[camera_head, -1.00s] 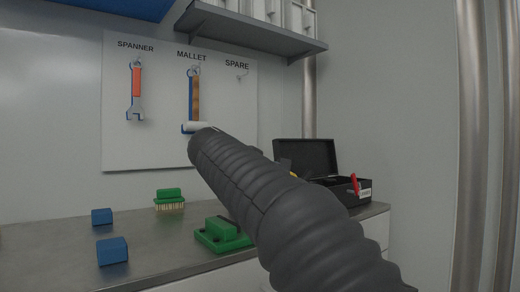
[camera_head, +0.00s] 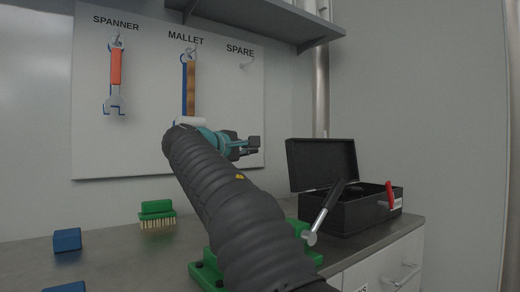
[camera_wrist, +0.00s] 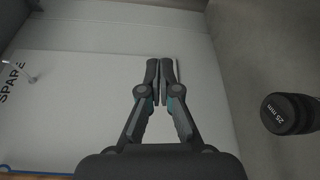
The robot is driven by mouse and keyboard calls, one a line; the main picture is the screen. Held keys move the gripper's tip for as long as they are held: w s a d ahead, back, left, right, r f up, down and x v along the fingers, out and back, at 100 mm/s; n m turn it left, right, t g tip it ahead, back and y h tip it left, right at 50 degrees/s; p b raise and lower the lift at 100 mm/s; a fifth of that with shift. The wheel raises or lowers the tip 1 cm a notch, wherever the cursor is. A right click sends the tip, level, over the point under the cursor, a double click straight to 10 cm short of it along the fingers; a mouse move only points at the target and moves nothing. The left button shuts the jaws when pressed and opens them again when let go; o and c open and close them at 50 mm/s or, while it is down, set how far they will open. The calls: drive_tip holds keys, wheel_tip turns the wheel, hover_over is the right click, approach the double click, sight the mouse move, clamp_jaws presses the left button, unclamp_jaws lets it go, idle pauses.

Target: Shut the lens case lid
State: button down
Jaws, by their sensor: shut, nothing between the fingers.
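The black lens case (camera_head: 350,215) stands at the right end of the worktop in the head view. Its lid (camera_head: 321,165) is open and stands upright at the back. My gripper (camera_head: 254,146) is shut and empty, in the air left of the lid and apart from it. Its closed fingers also show in the wrist view (camera_wrist: 160,70). The inside of the case is mostly hidden. A red-handled thing (camera_head: 390,195) stands at its right end.
A black-handled tool with a silver end (camera_head: 325,212) slants across the case front. The board (camera_head: 140,140) holds a spanner (camera_head: 115,75). A black cylinder marked 25 mm (camera_wrist: 282,113) shows in the wrist view.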

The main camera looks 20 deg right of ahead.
drive_tip(key=w+d, duration=0.2)
drive_tip(key=d, duration=0.7)
drive_tip(key=shift+a+b, duration=0.1)
drive_tip(key=shift+b, duration=0.2)
idle(0.4)
